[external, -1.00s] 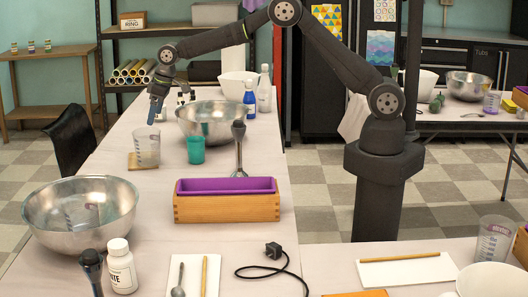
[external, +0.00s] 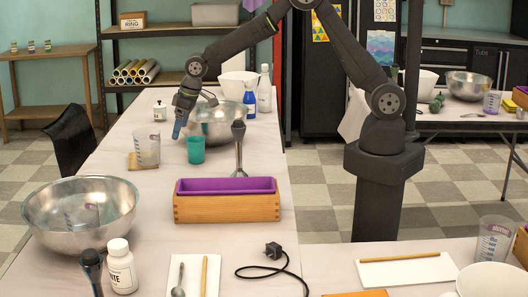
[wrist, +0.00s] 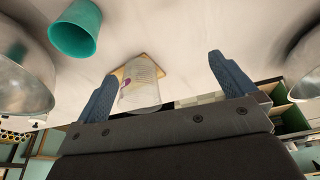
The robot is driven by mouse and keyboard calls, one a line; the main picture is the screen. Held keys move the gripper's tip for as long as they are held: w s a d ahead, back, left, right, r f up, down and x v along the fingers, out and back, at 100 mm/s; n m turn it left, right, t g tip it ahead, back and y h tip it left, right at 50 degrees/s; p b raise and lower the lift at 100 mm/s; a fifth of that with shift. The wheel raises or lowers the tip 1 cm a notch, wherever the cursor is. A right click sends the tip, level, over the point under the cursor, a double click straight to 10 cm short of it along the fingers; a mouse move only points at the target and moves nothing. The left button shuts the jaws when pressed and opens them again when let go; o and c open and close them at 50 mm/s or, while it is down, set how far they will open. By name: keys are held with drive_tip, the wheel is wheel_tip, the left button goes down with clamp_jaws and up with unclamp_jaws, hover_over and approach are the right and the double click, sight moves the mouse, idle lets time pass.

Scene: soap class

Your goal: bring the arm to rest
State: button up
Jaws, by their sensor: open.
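My gripper (external: 180,125) hangs from my arm over the far part of the long table, above and between the clear measuring beaker and the teal cup. In the wrist view my gripper (wrist: 165,85) has its two blue fingers wide apart with nothing between them. The clear beaker (external: 148,150) stands on a small wooden coaster (external: 134,163); it also shows in the wrist view (wrist: 140,95) beyond the fingers. The teal cup (external: 196,150) stands to the right of the beaker and shows in the wrist view (wrist: 75,28).
A metal bowl (external: 222,122) stands close behind the teal cup, with a blue bottle (external: 249,99) nearby. A wooden soap mould with purple liner (external: 226,206), a whisk-like tool (external: 238,145) and a large metal bowl (external: 80,212) are nearer. The tabletop between them is partly clear.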

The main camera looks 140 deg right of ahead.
drive_tip(key=w+a+f, duration=0.3)
drive_tip(key=w+f, duration=0.3)
drive_tip(key=w, duration=0.2)
